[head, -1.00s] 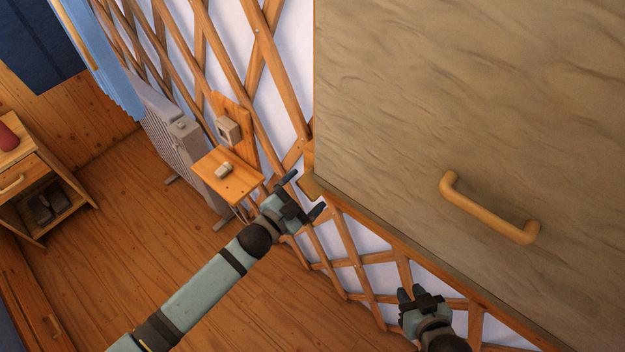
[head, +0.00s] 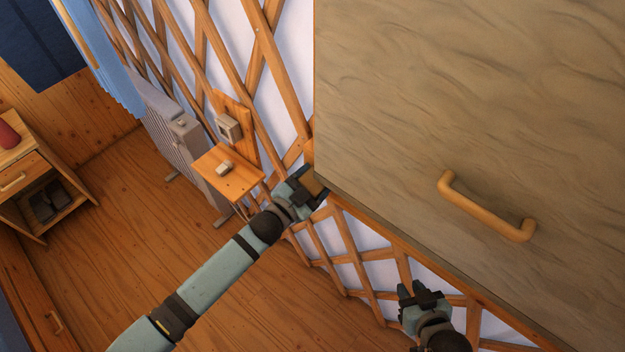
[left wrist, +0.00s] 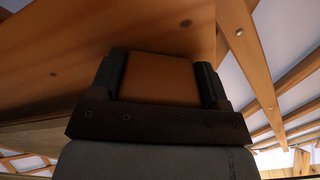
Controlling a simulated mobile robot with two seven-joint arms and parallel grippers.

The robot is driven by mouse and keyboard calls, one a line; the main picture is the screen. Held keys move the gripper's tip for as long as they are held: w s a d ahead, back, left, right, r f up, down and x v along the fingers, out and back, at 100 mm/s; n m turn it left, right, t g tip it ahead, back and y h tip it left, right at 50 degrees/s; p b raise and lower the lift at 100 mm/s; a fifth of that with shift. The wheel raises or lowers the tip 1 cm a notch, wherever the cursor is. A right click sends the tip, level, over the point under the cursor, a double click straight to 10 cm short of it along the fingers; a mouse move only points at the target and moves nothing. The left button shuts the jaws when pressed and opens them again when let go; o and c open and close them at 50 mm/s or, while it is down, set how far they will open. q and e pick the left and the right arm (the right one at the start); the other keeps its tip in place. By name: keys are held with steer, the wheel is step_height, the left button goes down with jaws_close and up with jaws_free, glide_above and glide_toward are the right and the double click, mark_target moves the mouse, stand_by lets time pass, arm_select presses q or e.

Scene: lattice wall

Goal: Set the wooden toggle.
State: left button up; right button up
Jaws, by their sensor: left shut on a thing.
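The wooden toggle (head: 315,184) is a small tan wooden block at the lower left corner of the large brown panel. My left gripper (head: 307,186) is at it, shut on it. In the left wrist view the toggle (left wrist: 160,78) fills the space between the two dark fingers, one on each side; part of it is hidden by the gripper body. My right gripper (head: 418,291) is below the panel, in front of the lattice, apart from the toggle. I cannot tell whether its fingers are open.
The large brown panel (head: 470,90) has a wooden handle (head: 487,207). Left of the toggle, a small wooden shelf (head: 238,182) carries a pale block, with a switch box (head: 228,127) above it. A radiator (head: 170,130) stands beyond. The wooden floor (head: 130,210) is largely clear.

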arm_select(q)
steer(key=shift+d+r+n+p, duration=0.1)
steer(key=shift+r+n+p, duration=0.25)
steer(key=shift+n, duration=0.45)
steer(key=shift+s+n, duration=0.1)
steer(key=shift+n, duration=0.8)
steer(key=o, duration=0.9)
steer(key=shift+o, duration=0.2)
steer(key=b+v, duration=0.2)
steer(key=v, duration=1.1)
steer(key=shift+s+a, duration=0.25)
steer(key=shift+s, duration=0.1)
